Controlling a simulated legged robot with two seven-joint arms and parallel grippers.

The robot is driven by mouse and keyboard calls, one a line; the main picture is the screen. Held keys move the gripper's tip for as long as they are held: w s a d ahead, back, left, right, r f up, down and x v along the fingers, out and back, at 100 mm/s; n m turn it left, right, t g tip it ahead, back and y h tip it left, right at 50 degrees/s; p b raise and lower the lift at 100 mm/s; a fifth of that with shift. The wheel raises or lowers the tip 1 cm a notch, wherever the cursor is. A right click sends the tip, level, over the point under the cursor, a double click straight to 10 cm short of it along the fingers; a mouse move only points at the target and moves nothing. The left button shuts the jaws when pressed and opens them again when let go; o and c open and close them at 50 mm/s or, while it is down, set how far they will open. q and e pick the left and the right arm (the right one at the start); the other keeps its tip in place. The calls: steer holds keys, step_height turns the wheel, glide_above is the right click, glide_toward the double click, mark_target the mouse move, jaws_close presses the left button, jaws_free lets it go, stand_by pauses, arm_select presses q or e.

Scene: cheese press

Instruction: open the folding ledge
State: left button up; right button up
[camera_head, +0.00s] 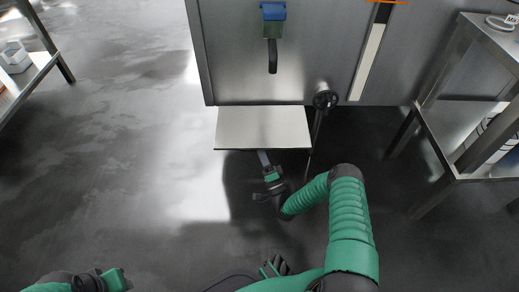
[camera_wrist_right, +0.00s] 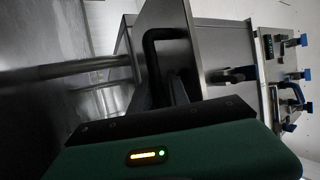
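The folding ledge (camera_head: 262,128) is a flat, pale metal panel at the foot of the steel press cabinet. In the head view it juts out from the cabinet front and looks roughly level. My right gripper (camera_head: 264,158) is at the middle of the ledge's near edge; its fingertips are partly hidden there. The right wrist view shows a steel panel with a black U-shaped handle (camera_wrist_right: 150,45) close to the dark fingers (camera_wrist_right: 172,90). I cannot tell whether they touch it or are shut. My left gripper (camera_head: 115,280) is at the bottom left, away from the ledge, partly cut off.
The steel cabinet (camera_head: 300,60) carries a blue-topped black handle (camera_head: 272,45) and a round black knob (camera_head: 325,99) right of the ledge. A metal table (camera_head: 470,170) stands at right, a shelf (camera_head: 30,75) at far left. The floor (camera_head: 120,160) at left is clear.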

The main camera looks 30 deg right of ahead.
steer(key=shift+s+f+p, duration=0.1)
steer(key=shift+s+p, duration=0.2)
steer(key=shift+s, duration=0.05)
steer(key=p+v, duration=0.5)
steer(key=v, duration=1.1)
steer(key=shift+f+p, duration=0.3)
